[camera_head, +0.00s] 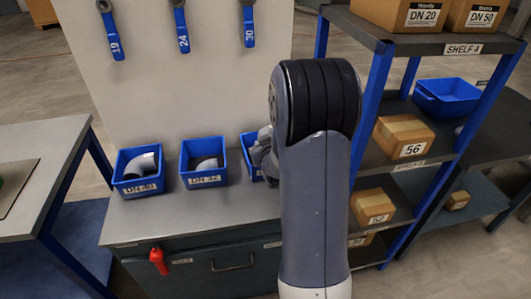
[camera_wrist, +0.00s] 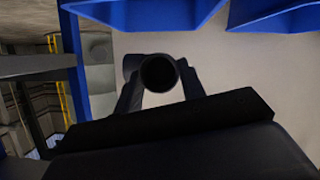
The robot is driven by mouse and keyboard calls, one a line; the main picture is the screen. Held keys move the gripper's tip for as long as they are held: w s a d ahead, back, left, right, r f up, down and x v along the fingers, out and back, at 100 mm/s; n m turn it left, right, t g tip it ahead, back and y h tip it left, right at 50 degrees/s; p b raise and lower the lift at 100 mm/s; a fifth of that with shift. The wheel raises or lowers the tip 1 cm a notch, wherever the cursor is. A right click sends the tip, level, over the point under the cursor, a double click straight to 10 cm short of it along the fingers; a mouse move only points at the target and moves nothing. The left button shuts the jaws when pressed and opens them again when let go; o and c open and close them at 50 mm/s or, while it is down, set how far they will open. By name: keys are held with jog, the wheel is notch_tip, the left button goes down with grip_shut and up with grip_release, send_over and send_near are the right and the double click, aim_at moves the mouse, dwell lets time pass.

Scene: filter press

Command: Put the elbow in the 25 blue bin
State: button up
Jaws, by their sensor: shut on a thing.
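My gripper (camera_wrist: 162,88) is shut on a dark grey pipe fitting with a round open end, the elbow (camera_wrist: 132,66). In the head view my gripper (camera_head: 264,152) is at the right blue bin (camera_head: 248,140), mostly behind my arm. My arm hides part of the right bin. Blue bin undersides or walls (camera_wrist: 147,12) show at the wrist view's top.
The bins stand on a grey bench (camera_head: 215,212) before a pale panel with several blue handles (camera_head: 182,30). A red handle (camera_head: 158,261) sticks out in front. Right of my arm, a blue-framed shelf (camera_head: 380,85) carries boxes (camera_head: 402,138) and an empty blue bin (camera_head: 447,97).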

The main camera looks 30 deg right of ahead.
jog(key=shift+f, duration=2)
jog(key=shift+f+b, duration=0.3)
jog(key=shift+b, duration=0.25)
jog(key=shift+f+b, duration=0.35)
jog(key=shift+b, duration=0.15)
jog(key=o, duration=1)
jog(key=shift+r, duration=0.15)
